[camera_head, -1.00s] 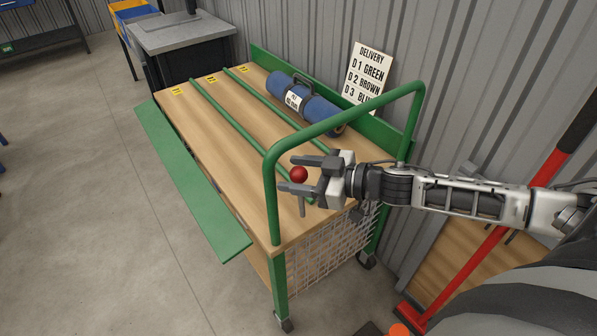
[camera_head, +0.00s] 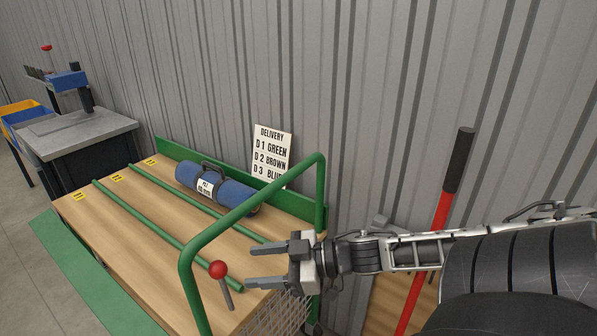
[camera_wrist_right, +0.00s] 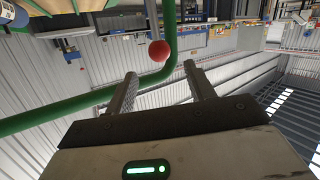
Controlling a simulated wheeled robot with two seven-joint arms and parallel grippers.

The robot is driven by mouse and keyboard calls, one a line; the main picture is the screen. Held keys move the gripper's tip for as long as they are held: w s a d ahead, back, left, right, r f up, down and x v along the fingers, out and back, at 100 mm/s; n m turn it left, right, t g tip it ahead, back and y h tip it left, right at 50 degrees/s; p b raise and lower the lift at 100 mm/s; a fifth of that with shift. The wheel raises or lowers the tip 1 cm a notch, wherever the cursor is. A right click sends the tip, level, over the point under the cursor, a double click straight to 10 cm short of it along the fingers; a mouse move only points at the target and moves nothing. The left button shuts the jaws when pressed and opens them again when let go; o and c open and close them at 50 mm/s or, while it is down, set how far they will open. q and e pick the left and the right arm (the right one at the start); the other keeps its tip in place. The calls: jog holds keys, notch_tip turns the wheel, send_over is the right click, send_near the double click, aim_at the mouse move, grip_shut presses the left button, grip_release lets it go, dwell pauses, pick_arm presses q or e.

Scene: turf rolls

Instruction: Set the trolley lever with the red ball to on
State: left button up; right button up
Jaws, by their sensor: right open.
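The lever is a short grey stem topped by a red ball (camera_head: 218,270), at the near end of the green-framed trolley (camera_head: 133,215), by the handle rail. The stem leans slightly left in the head view; I see no on or off marking. My right gripper (camera_head: 250,266) is open and empty, its fingers pointing left toward the ball. The fingertips are just right of the ball, apart from it. In the right wrist view the red ball (camera_wrist_right: 159,50) shows just beyond the gap between the open fingers (camera_wrist_right: 160,69). My left gripper is out of view.
The trolley's green handle rail (camera_head: 250,200) arches over the near end, close to my right gripper. A blue roll (camera_head: 232,192) lies on the wooden deck between green rails. A delivery sign (camera_head: 270,152) and grey wall stand behind. A red-handled tool (camera_head: 437,225) leans at the right.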

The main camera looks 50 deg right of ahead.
jog(key=p+v, duration=0.1)
jog(key=v, duration=0.6)
jog(key=shift+w, duration=0.1)
